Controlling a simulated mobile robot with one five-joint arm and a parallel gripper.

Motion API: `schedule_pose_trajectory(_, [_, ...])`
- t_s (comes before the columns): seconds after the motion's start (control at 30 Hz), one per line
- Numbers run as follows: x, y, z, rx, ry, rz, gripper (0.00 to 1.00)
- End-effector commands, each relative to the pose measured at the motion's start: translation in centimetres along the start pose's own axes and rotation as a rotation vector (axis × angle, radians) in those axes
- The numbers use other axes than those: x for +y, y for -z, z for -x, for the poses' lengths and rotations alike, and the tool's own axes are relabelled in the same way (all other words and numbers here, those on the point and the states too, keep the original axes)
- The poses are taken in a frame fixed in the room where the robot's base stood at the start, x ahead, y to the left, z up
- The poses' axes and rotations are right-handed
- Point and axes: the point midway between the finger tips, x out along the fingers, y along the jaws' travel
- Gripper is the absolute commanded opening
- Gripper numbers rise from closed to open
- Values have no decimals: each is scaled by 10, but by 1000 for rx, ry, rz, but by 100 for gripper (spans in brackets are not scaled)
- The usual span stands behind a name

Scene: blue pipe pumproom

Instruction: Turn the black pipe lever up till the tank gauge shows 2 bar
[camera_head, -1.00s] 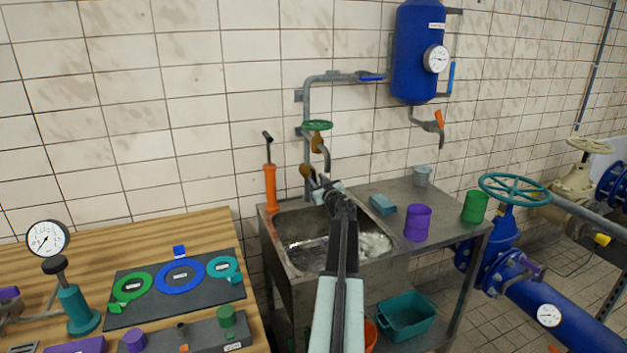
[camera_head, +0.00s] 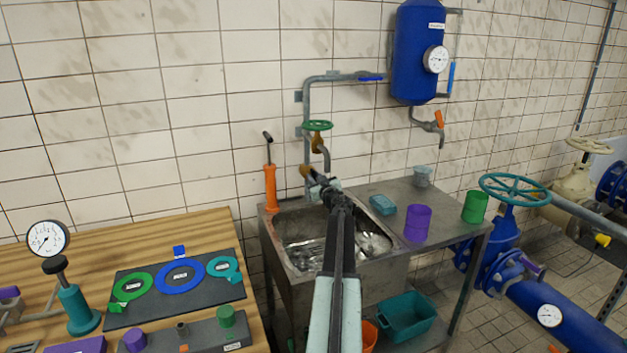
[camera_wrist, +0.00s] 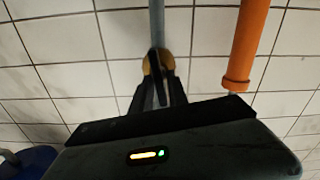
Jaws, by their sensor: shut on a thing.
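The black pipe lever (camera_wrist: 157,62) shows as a thin dark bar in front of a brass valve body (camera_wrist: 149,66) on the grey wall pipe above the sink. My gripper (camera_wrist: 160,88) is shut on the lever, its dark fingers on either side. In the head view my gripper (camera_head: 316,184) reaches up to the brass valve (camera_head: 306,171), and its fingers hide most of the lever there. The tank gauge (camera_head: 436,59) is a white dial on the blue wall tank (camera_head: 415,40). Its needle is too small to read surely.
An orange hand pump (camera_head: 270,187) stands left of the valve, close beside my gripper. A green handwheel (camera_head: 317,126) is above it. The steel sink (camera_head: 290,262) is below, with a purple cup (camera_head: 417,222) on its drainboard. A wooden bench (camera_head: 205,226) is at left.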

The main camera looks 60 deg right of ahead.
Motion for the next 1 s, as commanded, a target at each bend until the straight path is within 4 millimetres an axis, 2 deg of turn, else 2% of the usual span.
schedule_pose_trajectory(0.63, [-2,1,-2,2,2,88,0])
schedule_pose_trajectory(1.0, [-3,0,-1,2,2,212,0])
